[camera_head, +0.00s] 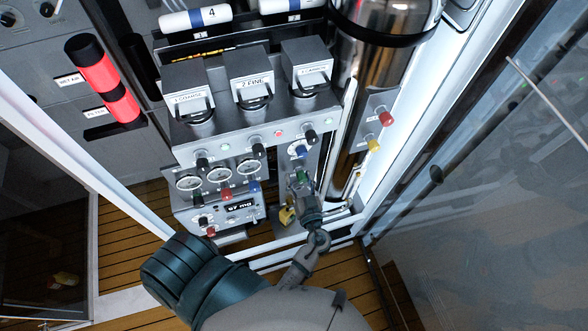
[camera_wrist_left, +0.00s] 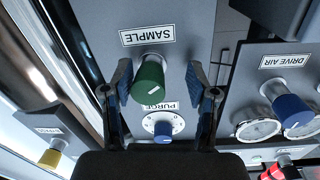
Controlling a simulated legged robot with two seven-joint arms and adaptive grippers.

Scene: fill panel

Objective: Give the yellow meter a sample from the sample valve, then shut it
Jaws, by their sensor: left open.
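The green sample valve knob (camera_wrist_left: 149,80), under a SAMPLE label, stands between the spread fingers of my left gripper (camera_wrist_left: 158,84) in the left wrist view. There is a gap on each side of the knob, so the gripper is open and empty. In the head view my left gripper (camera_head: 302,188) is at the grey panel, just below the green knob (camera_head: 302,176). A small yellow object (camera_head: 287,215), possibly the yellow meter, sits low beside the gripper, partly hidden by it. My right gripper is not in view.
A blue PURGE knob (camera_wrist_left: 162,128) is close to the green one. A blue DRIVE AIR knob (camera_wrist_left: 289,109) and gauges (camera_wrist_left: 257,130) are to the right. A display box (camera_head: 240,207) stands left of the gripper. A shiny cylinder (camera_head: 383,50) and red knob (camera_head: 386,118) are at right.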

